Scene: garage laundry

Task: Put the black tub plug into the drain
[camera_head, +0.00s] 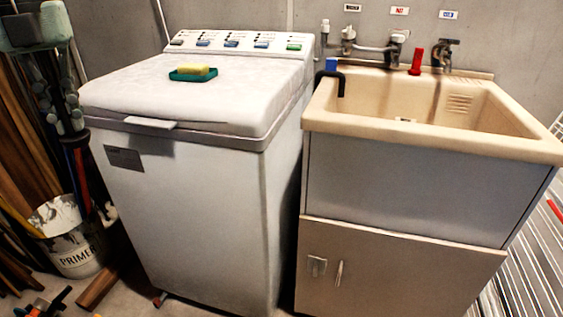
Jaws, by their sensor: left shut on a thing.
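My left gripper (66,124) hangs at the far left, pointing down, well away from the sink. It is shut on a small dark thing, which I take to be the black tub plug; its shape is lost against the dark clutter behind. The beige utility sink (432,142) stands at the right on a grey cabinet. Its drain is not clearly seen; the front rim hides part of the basin floor. My right gripper is not in view.
A white washing machine (185,205) stands between my left gripper and the sink, with a yellow sponge (192,70) in a green dish on its lid. A black hooked pipe (340,84) crosses the sink's left rim. Taps (396,47) line the back. A primer bucket (76,258) stands lower left.

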